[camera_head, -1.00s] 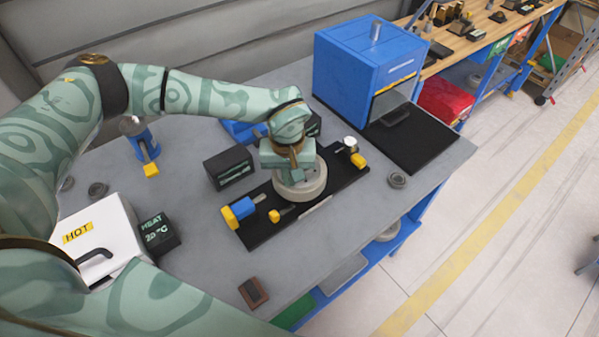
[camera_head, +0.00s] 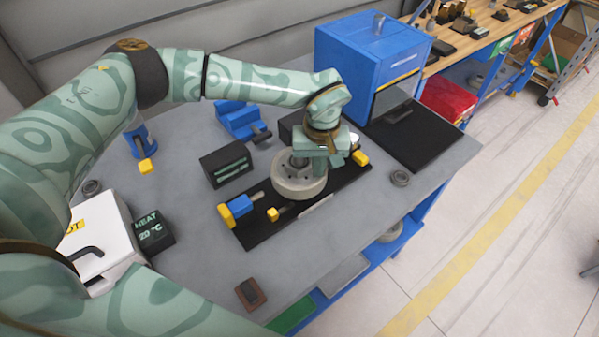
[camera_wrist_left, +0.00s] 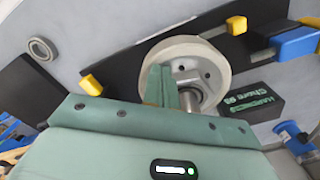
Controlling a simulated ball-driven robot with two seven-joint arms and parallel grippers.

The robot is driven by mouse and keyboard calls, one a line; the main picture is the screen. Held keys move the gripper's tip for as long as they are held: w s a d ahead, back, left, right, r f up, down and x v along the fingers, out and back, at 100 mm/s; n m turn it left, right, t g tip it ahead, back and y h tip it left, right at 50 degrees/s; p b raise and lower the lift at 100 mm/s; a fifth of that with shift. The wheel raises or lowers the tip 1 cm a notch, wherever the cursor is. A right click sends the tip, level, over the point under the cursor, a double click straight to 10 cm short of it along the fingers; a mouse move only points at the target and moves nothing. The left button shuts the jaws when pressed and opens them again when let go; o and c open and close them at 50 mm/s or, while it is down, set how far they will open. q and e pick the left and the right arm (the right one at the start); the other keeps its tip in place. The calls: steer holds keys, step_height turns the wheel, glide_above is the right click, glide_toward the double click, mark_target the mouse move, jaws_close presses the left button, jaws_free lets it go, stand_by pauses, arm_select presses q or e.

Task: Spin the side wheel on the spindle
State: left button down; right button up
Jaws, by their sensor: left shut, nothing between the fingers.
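The side wheel (camera_head: 288,190) is a pale grey disc with holes, mounted on the spindle of a black base plate (camera_head: 252,236). Its face and rim also show in the wrist view (camera_wrist_left: 217,58), where the metal spindle (camera_wrist_left: 189,102) stands at its centre. My left gripper (camera_head: 322,170) is over the right part of the wheel. Its green fingers (camera_wrist_left: 159,72) are shut with nothing between them, and their tips overlap the wheel's face beside the hub. I cannot tell whether they touch it. My right gripper is not in view.
A blue-and-yellow clamp (camera_head: 238,207) and a yellow knob (camera_head: 360,157) flank the wheel. A black display box (camera_head: 227,165) stands behind it. A blue cabinet (camera_head: 365,60) is at the back right. A grey ring (camera_head: 400,177) lies right; the table front is mostly clear.

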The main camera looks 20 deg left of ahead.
arm_select(q)
steer(key=shift+w+d+f, duration=0.1)
steer(key=shift+w, duration=0.6)
steer(key=shift+w+a+f+b, duration=0.1)
steer(key=shift+w+a+b, duration=0.1)
steer(key=shift+w+b, duration=0.3)
steer(key=shift+w+a+f+b, duration=0.1)
steer(key=shift+w+a+b, duration=0.05)
steer(key=shift+w+b, duration=0.35)
steer(key=shift+w+a+b, duration=0.35)
steer(key=shift+w+a, duration=0.25)
steer(key=shift+a, duration=0.05)
steer(key=shift+w+a, duration=0.2)
steer(key=shift+a, duration=0.05)
steer(key=shift+w+a, duration=0.2)
steer(key=shift+a, duration=0.5)
steer(key=shift+w+a, duration=0.15)
steer(key=shift+a, duration=0.5)
steer(key=shift+r, duration=0.15)
step_height(320, 180, up, 6)
steer(key=p, duration=0.4)
steer(key=shift+d+r+p, duration=0.1)
steer(key=shift+p, duration=0.3)
